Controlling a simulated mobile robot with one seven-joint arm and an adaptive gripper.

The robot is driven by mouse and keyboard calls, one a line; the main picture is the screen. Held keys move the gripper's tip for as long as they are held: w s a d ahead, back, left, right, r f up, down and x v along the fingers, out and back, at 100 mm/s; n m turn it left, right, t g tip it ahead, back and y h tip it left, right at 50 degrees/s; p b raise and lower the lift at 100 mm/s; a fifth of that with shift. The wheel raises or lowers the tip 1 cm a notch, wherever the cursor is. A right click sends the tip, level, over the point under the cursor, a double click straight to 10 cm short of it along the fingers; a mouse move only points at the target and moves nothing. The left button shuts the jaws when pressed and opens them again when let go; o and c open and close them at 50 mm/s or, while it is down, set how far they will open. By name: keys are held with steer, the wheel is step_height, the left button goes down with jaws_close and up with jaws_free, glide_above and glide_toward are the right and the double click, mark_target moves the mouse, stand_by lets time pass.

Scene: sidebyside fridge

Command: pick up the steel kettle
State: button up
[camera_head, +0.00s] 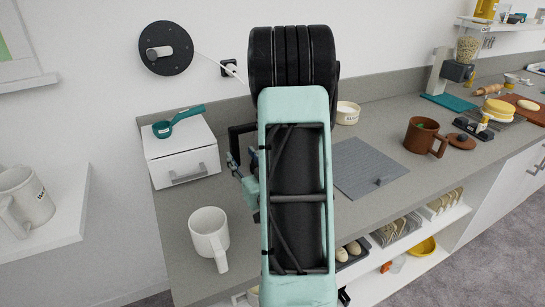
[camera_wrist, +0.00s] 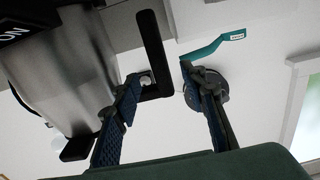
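The steel kettle (camera_wrist: 60,65) fills the left of the wrist view, with a grey metal body and a black angular handle (camera_wrist: 153,50). In the head view my arm hides most of it, and only its black handle (camera_head: 236,138) shows at the arm's left edge. My gripper (camera_wrist: 163,76) is open, its two blue-padded fingers apart. In the wrist view the handle's upright bar appears between the fingertips, with a gap to the right finger; contact with the left finger is unclear. My gripper also shows in the head view (camera_head: 243,161), partly hidden by my arm.
A white box (camera_head: 180,150) with a teal ladle (camera_head: 178,120) on it stands left on the counter. A white mug (camera_head: 209,235) stands in front. A grey mat (camera_head: 365,168) and brown mug (camera_head: 424,138) are to the right. A black disc (camera_head: 166,48) is on the wall.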

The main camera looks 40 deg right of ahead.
mark_target(236, 146)
steer(key=shift+p+x, duration=0.95)
steer(key=shift+x, duration=2.9)
steer(key=shift+f, duration=0.1)
jaws_close()
steer(key=shift+r, duration=0.2)
